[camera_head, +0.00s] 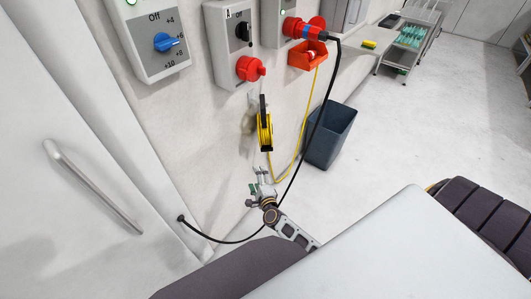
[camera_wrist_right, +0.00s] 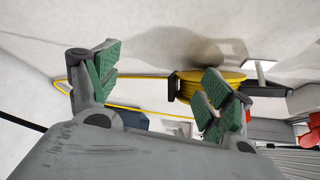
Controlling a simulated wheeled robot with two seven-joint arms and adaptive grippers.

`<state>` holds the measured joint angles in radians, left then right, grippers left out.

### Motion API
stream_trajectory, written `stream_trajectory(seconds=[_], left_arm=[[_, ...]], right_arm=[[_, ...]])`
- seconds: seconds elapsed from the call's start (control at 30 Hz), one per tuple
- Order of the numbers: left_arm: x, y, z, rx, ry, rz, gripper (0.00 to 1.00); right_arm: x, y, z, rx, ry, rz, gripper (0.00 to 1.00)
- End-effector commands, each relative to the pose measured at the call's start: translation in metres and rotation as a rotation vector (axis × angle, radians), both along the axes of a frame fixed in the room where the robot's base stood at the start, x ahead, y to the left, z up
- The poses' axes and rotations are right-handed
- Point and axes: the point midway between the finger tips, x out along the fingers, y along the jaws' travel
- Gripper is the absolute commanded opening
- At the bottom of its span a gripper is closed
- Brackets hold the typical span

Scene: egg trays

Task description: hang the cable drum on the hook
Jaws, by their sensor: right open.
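The cable drum (camera_head: 265,135) is yellow with a black frame and handle. It is upright at the wall, with no gripper holding it. In the right wrist view the drum (camera_wrist_right: 212,82) lies beyond the fingers, partly hidden by one. A pale peg-like piece (camera_wrist_right: 261,70), apparently the hook, meets the black handle there; the exact contact is too small to tell. My right gripper (camera_head: 262,188) is below the drum and apart from it. Its green-padded fingers (camera_wrist_right: 160,88) are spread, with nothing between them. My left gripper is not in view.
A black cable (camera_head: 322,115) hangs from a red plug (camera_head: 305,29). A dark waste bin (camera_head: 331,137) stands to the right.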

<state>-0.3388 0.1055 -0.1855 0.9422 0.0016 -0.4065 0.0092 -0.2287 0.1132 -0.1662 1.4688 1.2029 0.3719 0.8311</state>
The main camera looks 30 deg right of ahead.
Motion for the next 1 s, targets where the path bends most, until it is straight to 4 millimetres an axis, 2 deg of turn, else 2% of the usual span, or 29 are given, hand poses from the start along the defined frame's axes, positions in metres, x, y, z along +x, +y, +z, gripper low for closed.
stream_trajectory(seconds=[0.03,0.23,0.6,0.8,1.0], left_arm=[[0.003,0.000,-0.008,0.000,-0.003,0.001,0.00],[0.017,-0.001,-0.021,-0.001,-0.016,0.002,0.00],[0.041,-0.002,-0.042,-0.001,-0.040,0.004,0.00],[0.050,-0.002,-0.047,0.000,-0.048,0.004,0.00],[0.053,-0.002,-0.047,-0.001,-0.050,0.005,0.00]], right_arm=[[0.006,-0.004,0.008,0.057,-0.040,-0.031,0.80],[0.023,-0.021,0.052,0.321,-0.191,-0.149,0.80],[0.031,-0.049,0.116,0.827,-0.436,-0.314,0.80],[0.028,-0.057,0.136,1.030,-0.516,-0.363,0.80],[0.027,-0.059,0.143,1.095,-0.539,-0.376,0.80]])
